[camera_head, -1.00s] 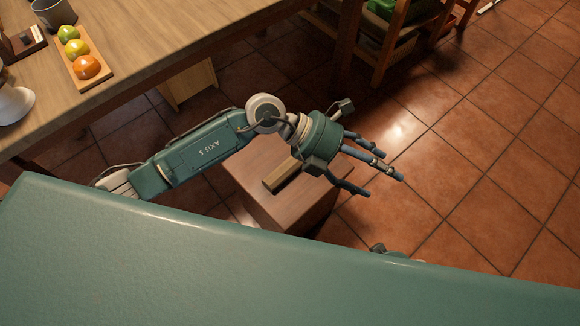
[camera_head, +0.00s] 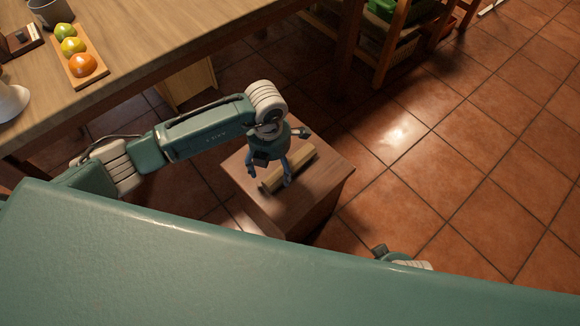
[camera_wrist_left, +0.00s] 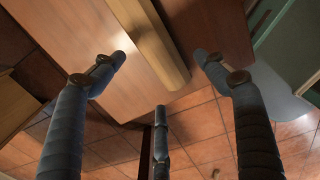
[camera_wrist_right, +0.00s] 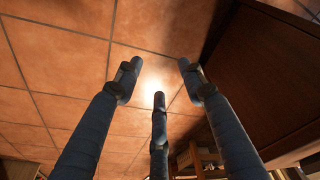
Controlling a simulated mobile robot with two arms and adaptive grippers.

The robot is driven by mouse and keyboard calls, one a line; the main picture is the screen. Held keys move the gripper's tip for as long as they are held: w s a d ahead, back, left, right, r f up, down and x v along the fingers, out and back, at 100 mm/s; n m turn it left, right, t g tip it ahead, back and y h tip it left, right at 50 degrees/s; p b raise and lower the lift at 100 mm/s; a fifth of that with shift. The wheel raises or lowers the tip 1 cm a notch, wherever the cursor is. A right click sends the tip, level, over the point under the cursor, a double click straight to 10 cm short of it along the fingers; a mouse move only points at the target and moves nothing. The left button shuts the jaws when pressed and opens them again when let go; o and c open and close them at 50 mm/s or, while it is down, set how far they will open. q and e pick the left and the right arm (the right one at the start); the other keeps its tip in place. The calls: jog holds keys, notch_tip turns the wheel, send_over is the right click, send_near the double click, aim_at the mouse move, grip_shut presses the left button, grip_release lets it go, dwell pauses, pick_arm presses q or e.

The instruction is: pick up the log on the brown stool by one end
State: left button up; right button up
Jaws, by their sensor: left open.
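The log (camera_head: 302,166) is a short tan, squared piece lying flat on top of the brown stool (camera_head: 328,178). My left gripper (camera_head: 271,180) is above the stool, pointing down over the log's near-left end. In the left wrist view, the log (camera_wrist_left: 152,42) runs between the spread fingers of my left gripper (camera_wrist_left: 161,57), which is open and empty. One end of the log shows there, and no finger visibly presses on it. My right gripper (camera_wrist_right: 160,64) shows in the right wrist view with fingers spread and empty, facing tiled floor and a dark brown surface.
A wooden table (camera_head: 165,45) at upper left carries a board (camera_head: 84,72) with several fruits. A wooden shelf (camera_head: 392,50) stands at the back. Tiled floor (camera_head: 450,170) right of the stool is clear. My teal body fills the foreground.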

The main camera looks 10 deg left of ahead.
aim_at(273, 174)
pick_arm(q)
notch_tip(273, 174, down, 4)
jog(key=shift+f+b, duration=0.1)
jog(key=shift+b, duration=0.2)
jog(key=c, duration=1.1)
jog(key=shift+c, duration=0.6)
pick_arm(e)
jog(key=r, duration=0.3)
jog(key=shift+w, duration=0.35)
